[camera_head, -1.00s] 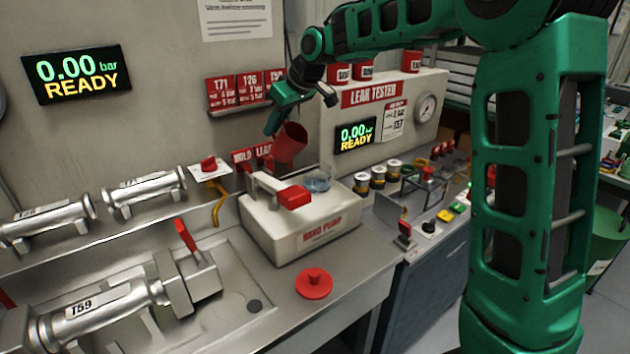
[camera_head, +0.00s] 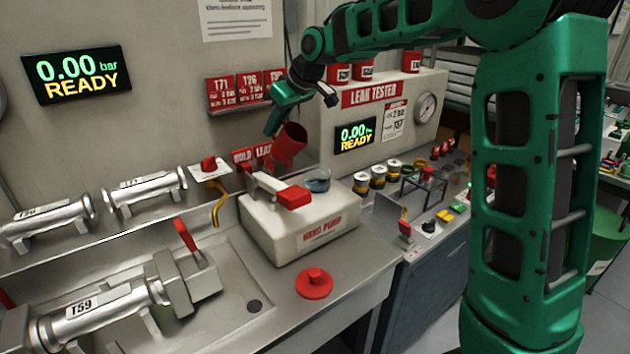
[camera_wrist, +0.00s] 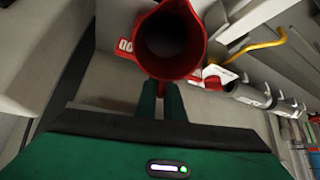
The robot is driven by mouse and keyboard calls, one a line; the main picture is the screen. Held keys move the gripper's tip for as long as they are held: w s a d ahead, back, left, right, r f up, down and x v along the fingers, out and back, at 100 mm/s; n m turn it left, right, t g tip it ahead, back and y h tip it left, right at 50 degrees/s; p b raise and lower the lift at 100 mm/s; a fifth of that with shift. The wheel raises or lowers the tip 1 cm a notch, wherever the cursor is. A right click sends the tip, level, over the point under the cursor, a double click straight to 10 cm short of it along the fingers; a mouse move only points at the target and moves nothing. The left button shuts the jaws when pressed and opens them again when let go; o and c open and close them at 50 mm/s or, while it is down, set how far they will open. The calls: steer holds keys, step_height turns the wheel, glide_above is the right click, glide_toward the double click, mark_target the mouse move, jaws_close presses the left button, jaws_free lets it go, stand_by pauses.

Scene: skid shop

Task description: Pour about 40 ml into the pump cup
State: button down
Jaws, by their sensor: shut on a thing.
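My gripper (camera_head: 279,121) is shut on a red jug (camera_head: 291,142) and holds it tilted above the back of the hand pump. In the wrist view the red jug (camera_wrist: 171,45) is seen from its mouth, with a dark inside; I cannot tell how much liquid it holds. The clear pump cup (camera_head: 318,181) sits on top of the white hand pump (camera_head: 310,225), below and right of the jug, apart from it. Some bluish-grey liquid seems to show in the cup. No stream is clearly visible.
A red lid (camera_head: 314,283) lies on the bench before the pump. The pump's red-gripped lever (camera_head: 290,196) stands close under the jug.

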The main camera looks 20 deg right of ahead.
steer(key=shift+w+a+f+g+h, duration=0.2)
steer(key=shift+w+a+f+g, duration=0.1)
steer(key=shift+f, duration=0.15)
steer(key=shift+w+a+f+g+h, duration=0.2)
steer(key=shift+f+g, duration=0.1)
steer(key=shift+f, duration=0.15)
steer(key=shift+w+a+r+g+h+b, duration=0.2)
steer(key=shift+w+g+h+b, duration=0.1)
steer(key=shift+g+h+b, duration=0.15)
steer(key=shift+w+a+r+g+h+b, duration=0.15)
steer(key=shift+w+g+h+b, duration=0.15)
steer(key=shift+g+b, duration=0.25)
steer(key=shift+w+d+g+h+b, duration=0.1)
steer(key=shift+w+g+h+b, duration=0.3)
steer(key=shift+g+h, duration=0.4)
steer(key=shift+d+r+g+b, duration=0.1)
steer(key=shift+g+b, duration=0.3)
